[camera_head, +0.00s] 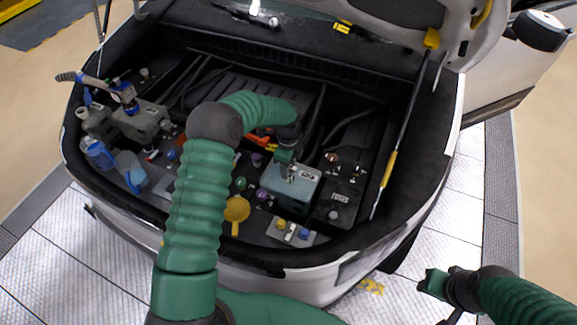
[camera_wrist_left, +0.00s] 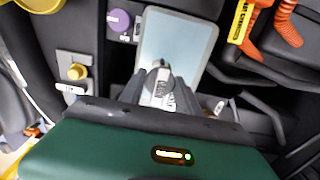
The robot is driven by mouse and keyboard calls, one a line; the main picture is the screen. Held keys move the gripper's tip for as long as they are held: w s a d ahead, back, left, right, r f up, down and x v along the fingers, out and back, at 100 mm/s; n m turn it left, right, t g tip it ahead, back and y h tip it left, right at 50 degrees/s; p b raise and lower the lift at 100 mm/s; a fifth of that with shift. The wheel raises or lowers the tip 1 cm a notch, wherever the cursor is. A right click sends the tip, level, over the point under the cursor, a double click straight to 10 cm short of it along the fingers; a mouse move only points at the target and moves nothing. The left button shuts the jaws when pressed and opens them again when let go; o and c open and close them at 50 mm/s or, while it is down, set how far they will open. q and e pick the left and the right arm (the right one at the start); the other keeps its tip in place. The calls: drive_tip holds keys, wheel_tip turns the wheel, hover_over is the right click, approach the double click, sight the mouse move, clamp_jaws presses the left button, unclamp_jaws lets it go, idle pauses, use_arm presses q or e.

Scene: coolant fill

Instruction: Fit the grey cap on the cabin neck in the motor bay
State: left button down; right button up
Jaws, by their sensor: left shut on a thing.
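My left gripper (camera_head: 289,168) reaches down into the motor bay, above a pale blue-grey box (camera_head: 296,196). In the left wrist view its fingers (camera_wrist_left: 160,92) are shut on a small grey piece, seemingly the grey cap (camera_wrist_left: 158,78). The pale box top (camera_wrist_left: 180,40) lies behind it in that view. I cannot tell whether the cap touches anything below. The cabin neck cannot be picked out for sure; the gripper and arm hide part of the bay. My right gripper (camera_head: 434,283) is outside the car at lower right, its jaws unclear.
Near the box are a purple cap (camera_wrist_left: 118,20), a yellow cap (camera_wrist_left: 77,71) and a yellow funnel-like piece (camera_head: 236,209). Orange hoses (camera_wrist_left: 267,33) run beside it. Blue bottles (camera_head: 99,154) and a nozzle (camera_head: 124,92) stand at left. A prop rod (camera_head: 390,165) rises at right.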

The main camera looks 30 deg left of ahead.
use_arm(q)
drive_tip(key=shift+f+b, duration=0.6)
drive_tip(key=shift+f, duration=0.55)
drive_tip(key=c, duration=0.8)
unclamp_jaws()
wheel_tip(320, 180, up, 17)
drive_tip(key=b, duration=0.2)
drive_tip(key=shift+o, duration=0.2)
drive_tip(key=shift+f, duration=0.1)
